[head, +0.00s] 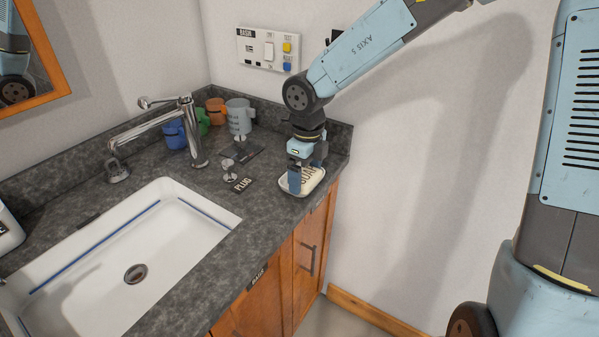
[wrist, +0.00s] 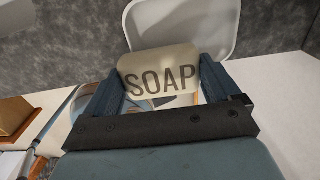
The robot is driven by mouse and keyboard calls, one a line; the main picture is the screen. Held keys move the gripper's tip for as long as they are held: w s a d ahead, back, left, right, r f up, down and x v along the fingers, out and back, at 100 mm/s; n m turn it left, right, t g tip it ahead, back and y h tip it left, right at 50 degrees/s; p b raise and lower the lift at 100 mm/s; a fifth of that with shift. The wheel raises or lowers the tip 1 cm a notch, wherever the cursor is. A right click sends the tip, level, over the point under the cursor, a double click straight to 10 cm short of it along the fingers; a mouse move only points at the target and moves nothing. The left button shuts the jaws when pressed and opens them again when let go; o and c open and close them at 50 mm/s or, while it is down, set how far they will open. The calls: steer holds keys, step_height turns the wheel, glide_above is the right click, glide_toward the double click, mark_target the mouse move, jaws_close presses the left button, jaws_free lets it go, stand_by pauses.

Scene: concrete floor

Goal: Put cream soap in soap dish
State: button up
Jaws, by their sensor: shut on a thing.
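The cream soap (wrist: 158,62), a rounded block with dark SOAP lettering, is between the two blue fingers of my gripper (wrist: 162,70) in the wrist view. My gripper (head: 305,172) is shut on it and points down at the right end of the counter in the head view. The white soap dish (head: 303,194) lies under the gripper and soap (head: 311,175). In the wrist view the dish (wrist: 228,22) shows behind the soap, which overlaps its edge. I cannot tell whether the soap touches the dish.
A white sink (head: 120,245) with a chrome faucet (head: 190,130) is to the left. Several coloured mugs (head: 240,117) stand at the back. A PLUG label (head: 242,184) lies left of the dish. The wall and counter's front edge are close by.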

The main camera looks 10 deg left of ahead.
mark_target(305, 174)
steer(key=shift+f, duration=0.45)
steer(key=o, duration=0.8)
steer(key=shift+r, duration=6.5)
